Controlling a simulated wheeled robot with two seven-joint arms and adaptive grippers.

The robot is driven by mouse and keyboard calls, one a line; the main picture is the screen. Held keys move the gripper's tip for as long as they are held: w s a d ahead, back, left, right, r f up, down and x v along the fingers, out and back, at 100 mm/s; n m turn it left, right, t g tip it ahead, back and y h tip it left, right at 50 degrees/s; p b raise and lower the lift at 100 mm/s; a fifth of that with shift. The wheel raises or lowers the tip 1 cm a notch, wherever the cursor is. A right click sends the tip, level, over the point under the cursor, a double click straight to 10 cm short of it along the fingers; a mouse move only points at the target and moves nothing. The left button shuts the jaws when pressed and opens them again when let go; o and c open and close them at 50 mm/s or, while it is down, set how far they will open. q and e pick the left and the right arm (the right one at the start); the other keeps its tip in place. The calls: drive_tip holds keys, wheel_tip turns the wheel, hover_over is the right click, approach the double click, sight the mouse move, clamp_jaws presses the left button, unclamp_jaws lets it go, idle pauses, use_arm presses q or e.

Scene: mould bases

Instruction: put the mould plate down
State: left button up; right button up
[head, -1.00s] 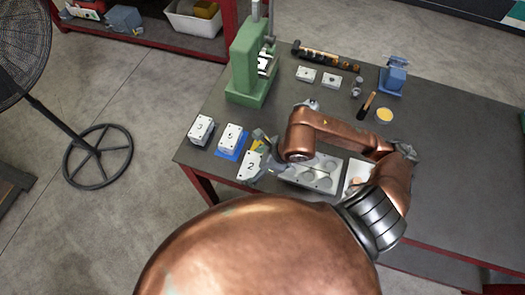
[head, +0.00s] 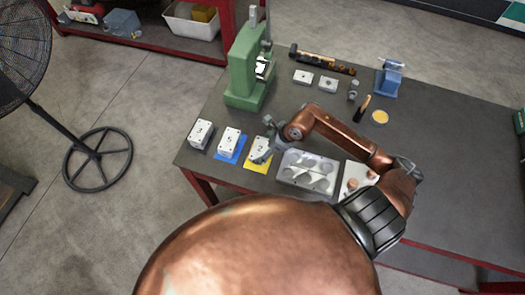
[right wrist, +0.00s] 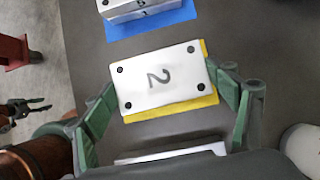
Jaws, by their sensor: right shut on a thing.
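The mould plate marked 2 (head: 260,146) is a pale block with dark corner holes. It is over the yellow mat (head: 256,167), and looks level and on it or very close above it. My right gripper (head: 264,146) is shut on this plate. In the right wrist view the plate (right wrist: 160,78) sits between the two green-grey fingers (right wrist: 168,92), one at each short end. Yellow (right wrist: 190,107) shows along its lower and right edges.
Plate 5 (head: 229,140) on a blue mat (head: 229,158) and plate 3 (head: 200,132) stand to the left. A tray with round recesses (head: 307,172) lies close on the right. The green press (head: 246,75) stands behind.

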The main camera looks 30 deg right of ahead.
drive_tip(key=shift+f+p, duration=0.3)
drive_tip(key=shift+f, duration=1)
drive_tip(key=o, duration=1.7)
drive_tip(key=b+v, duration=0.2)
drive_tip(key=v, duration=1)
